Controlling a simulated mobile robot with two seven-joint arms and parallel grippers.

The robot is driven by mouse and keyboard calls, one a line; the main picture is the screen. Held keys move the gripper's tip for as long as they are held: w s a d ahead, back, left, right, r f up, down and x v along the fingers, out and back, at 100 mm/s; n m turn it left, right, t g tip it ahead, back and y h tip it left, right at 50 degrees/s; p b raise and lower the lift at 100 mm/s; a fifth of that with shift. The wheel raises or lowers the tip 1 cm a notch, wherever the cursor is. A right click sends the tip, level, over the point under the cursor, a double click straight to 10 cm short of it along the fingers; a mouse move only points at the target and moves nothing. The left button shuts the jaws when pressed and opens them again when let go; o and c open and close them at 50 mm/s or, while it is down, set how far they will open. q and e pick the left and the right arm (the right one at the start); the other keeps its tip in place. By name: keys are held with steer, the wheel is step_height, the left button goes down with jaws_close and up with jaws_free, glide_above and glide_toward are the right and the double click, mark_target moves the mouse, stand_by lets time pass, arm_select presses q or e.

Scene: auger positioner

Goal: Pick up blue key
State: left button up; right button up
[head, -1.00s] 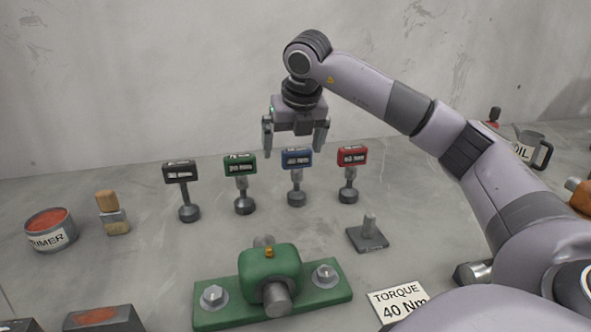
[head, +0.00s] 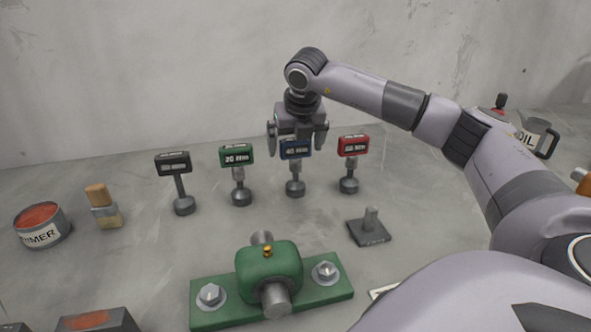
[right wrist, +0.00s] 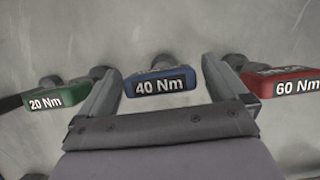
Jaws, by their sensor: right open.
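The blue key (head: 295,150) stands upright on its round grey foot in the row of keys, labelled 40 Nm. It also shows in the right wrist view (right wrist: 160,83), between the two fingers. My right gripper (head: 297,146) is open, pointing down just behind and above the blue head, with one finger on each side. I cannot tell whether a finger touches the key. The same gripper shows in the right wrist view (right wrist: 165,80) with nothing clamped. My left gripper is not in view.
A green 20 Nm key (head: 237,155) stands left of the blue one, a red 60 Nm key (head: 354,146) right, a black key (head: 174,163) further left. In front are a green bearing block (head: 270,270) and a small grey stand (head: 369,232). Open table lies between.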

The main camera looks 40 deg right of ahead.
steer(key=c, duration=1)
steer(key=shift+r, duration=0.1)
steer(key=shift+c, duration=0.2)
steer(key=shift+w, duration=0.1)
